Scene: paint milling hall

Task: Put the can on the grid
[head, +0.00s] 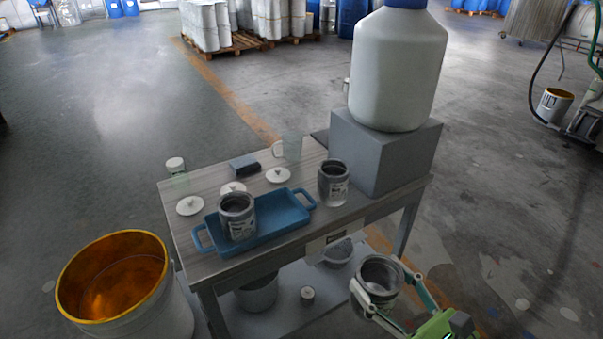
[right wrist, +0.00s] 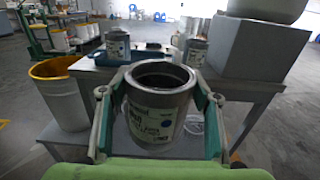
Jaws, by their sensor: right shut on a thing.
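My right gripper (head: 378,293) is shut on an open-topped metal can (head: 381,272) with a printed label. It holds the can roughly upright in the air in front of the table's near right side. The right wrist view shows the same can (right wrist: 158,112) between the two fingers. A similar can (head: 237,217) stands in the blue tray (head: 278,233), and another can (head: 333,183) stands on the table to the right of the tray. I cannot make out a grid for certain. My left gripper is not in view.
The table (head: 210,262) also holds white lids (head: 190,206), a clear jug (head: 288,148), a small jar (head: 175,166) and a dark block (head: 244,165). A grey box (head: 385,150) with a large white container (head: 397,70) stands at right. A yellow-rimmed bucket (head: 112,277) stands at left.

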